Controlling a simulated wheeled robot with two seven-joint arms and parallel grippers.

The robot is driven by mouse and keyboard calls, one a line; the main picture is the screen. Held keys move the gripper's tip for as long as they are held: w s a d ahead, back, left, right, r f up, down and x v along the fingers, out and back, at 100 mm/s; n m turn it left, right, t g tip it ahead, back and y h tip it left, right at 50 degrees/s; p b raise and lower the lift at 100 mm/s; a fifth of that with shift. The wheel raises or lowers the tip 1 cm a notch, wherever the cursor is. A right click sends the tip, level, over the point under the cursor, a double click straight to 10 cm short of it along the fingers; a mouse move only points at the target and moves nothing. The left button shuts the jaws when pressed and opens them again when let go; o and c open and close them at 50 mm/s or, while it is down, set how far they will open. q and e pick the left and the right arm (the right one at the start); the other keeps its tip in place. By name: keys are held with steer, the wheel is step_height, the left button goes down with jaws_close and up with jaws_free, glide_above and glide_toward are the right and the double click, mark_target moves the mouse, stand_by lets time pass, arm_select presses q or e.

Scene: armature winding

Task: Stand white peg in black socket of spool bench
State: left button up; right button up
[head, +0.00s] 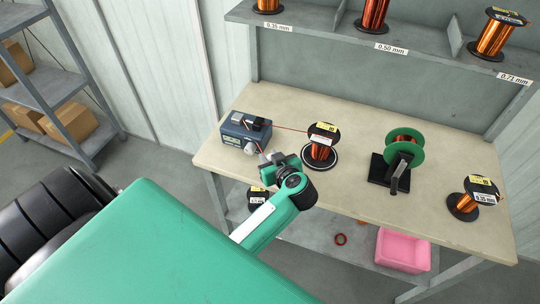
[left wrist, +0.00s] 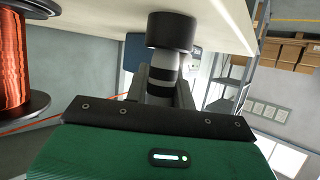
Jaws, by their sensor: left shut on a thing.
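My left gripper (head: 270,163) is over the near left edge of the table, just in front of the blue box. It is shut on a short upright piece with pale and dark bands, which looks like the white peg (left wrist: 165,60), seen between the fingers in the left wrist view (left wrist: 158,90). A wide black cylinder, perhaps the black socket (left wrist: 170,30), meets the table end of that piece. I cannot tell whether the piece is inside it or only in line with it. My right gripper is not in view.
A blue box (head: 235,133) stands behind the gripper, with a red wire to a copper spool (head: 320,152) close on the right. A green reel on a black stand (head: 378,172) and another spool (head: 464,207) stand farther right. A pink bin (head: 402,250) is below the table.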

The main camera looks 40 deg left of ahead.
arm_select(q)
steer(key=shift+f, duration=0.75)
steer(key=o, duration=0.9)
steer(key=shift+o, duration=0.2)
steer(key=v, duration=1.4)
steer(key=shift+b, duration=0.45)
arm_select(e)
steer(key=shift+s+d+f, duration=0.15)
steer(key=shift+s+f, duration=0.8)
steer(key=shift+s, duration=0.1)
